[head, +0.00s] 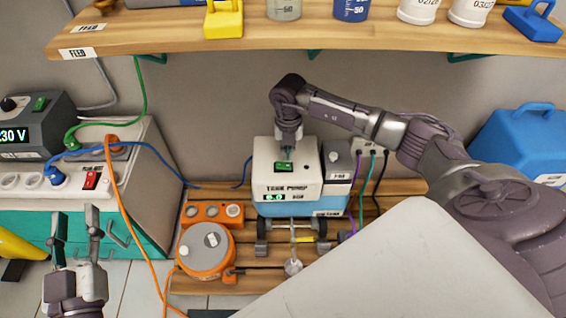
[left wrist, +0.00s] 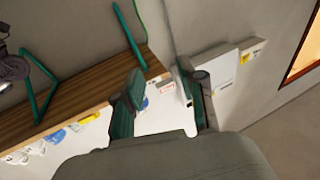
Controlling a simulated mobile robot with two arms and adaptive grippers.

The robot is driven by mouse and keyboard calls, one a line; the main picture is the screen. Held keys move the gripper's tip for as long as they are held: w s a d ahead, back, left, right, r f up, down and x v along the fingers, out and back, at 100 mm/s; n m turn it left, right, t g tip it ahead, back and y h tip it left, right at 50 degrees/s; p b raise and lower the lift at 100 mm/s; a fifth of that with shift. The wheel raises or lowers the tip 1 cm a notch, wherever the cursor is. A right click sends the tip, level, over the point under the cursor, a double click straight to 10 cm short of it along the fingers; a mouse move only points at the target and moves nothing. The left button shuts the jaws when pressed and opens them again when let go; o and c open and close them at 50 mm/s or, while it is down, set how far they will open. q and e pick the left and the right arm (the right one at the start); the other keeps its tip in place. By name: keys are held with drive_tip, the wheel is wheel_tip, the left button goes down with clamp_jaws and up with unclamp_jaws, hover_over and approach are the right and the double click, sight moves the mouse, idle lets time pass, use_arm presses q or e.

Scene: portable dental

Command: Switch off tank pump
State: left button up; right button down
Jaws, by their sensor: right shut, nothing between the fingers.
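The tank pump (head: 300,180) is a white box on a blue base, labelled "TANK PUMP", on the wooden slatted platform in the head view. Its small green display reads about 0.0. A green rocker switch (head: 284,167) sits on its top. My right gripper (head: 286,150) points down just above this switch, its fingers together and empty. I cannot tell whether the fingertips touch the switch. My left gripper (head: 78,222) is at the lower left, fingers apart and pointing up, away from the pump. The left wrist view shows its open fingers (left wrist: 165,100) with nothing between them.
An orange round device (head: 205,250) stands left of the pump. A power unit with a red switch (head: 91,180) and plugged cables is at the left. An orange cable (head: 128,215) hangs near my left gripper. A shelf (head: 330,35) runs above; a blue case (head: 520,140) stands right.

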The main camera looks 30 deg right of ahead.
sight(287, 165)
drive_tip(key=shift+r+p, duration=0.4)
drive_tip(key=shift+r, duration=0.15)
drive_tip(key=shift+r+p, duration=0.75)
drive_tip(key=shift+r, duration=0.1)
use_arm(q)
drive_tip(key=s+a+f+g+y, duration=0.1)
drive_tip(key=s+f+g, duration=0.1)
drive_tip(key=f+g, duration=0.2)
drive_tip(key=s+a+f+g+y, duration=0.1)
drive_tip(key=f+g, duration=0.3)
drive_tip(key=f, duration=0.4)
drive_tip(key=shift+s+a+y+p, duration=0.3)
drive_tip(key=shift+s+a, duration=0.2)
drive_tip(key=shift+s, duration=0.15)
use_arm(e)
drive_tip(key=shift+r, duration=0.3)
